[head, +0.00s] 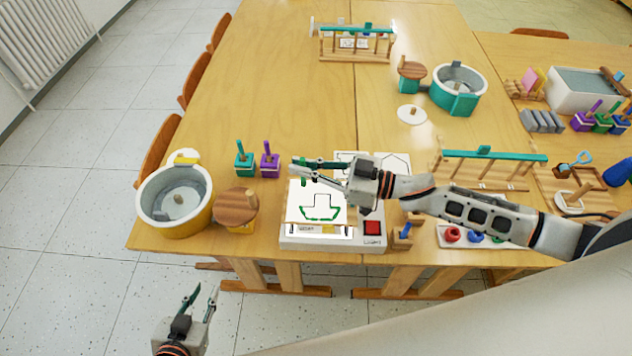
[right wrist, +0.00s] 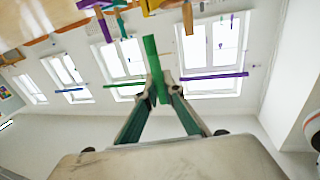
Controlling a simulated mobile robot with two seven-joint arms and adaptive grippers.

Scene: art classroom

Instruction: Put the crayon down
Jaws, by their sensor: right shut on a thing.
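My right gripper (head: 300,168) is shut on a green crayon (head: 303,176), held over the upper left of the white drawing board (head: 290,240). In the right wrist view the green crayon (right wrist: 151,62) sits between the two fingertips (right wrist: 160,90) and points up in the picture. The sheet (head: 296,210) on the board carries a boat outline, with green strokes along the hull. I cannot tell whether the crayon touches the sheet. My left gripper (head: 201,300) is open and empty, low in front of the table, over the floor.
A yellow-and-grey tub (head: 158,214) and a round wooden lid (head: 236,206) stand left of the board. A wooden rack (head: 487,169) and a tray of paints (head: 480,238) lie right. The table's back left is clear.

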